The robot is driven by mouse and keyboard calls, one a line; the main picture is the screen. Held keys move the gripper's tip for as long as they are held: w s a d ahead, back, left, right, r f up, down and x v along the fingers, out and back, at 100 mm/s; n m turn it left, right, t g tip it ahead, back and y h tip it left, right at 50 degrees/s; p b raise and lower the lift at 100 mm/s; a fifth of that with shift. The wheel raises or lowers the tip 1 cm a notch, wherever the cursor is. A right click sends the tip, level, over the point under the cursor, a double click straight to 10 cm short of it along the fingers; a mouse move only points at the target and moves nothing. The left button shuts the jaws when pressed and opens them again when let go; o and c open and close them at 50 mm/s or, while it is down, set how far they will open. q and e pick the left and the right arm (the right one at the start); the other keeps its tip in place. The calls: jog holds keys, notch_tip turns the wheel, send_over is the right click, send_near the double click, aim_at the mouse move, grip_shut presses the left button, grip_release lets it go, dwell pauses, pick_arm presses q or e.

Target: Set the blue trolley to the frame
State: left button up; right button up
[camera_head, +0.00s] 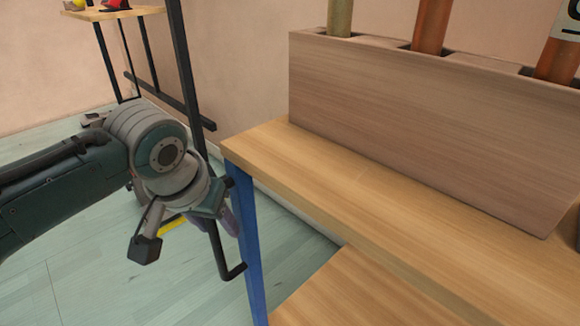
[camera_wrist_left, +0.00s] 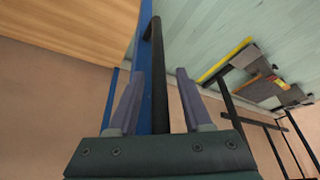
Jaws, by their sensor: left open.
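The blue trolley has a wooden top (camera_head: 300,180), a lower wooden shelf (camera_head: 350,290) and a blue leg (camera_head: 247,240) at its near left corner. The black frame (camera_head: 190,90) stands beside that corner; its post runs down to a short bent foot (camera_head: 238,270). My left gripper (camera_head: 188,234) is open, low at the left of the blue leg and over the frame's post. In the left wrist view, a black bar (camera_wrist_left: 158,85) of the frame shows between the open fingers, with the blue leg (camera_wrist_left: 145,70) close behind it. Contact cannot be told. My right gripper is out of view.
A wooden box (camera_head: 420,130) holding several upright tubes stands on the trolley top. A small wooden table (camera_head: 115,14) with objects is at the far left by the wall. A yellow strip (camera_wrist_left: 225,62) lies low near the floor. The floor at left is mostly clear.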

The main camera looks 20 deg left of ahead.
pick_arm(q)
grip_shut()
dwell(0.3)
dwell(1.1)
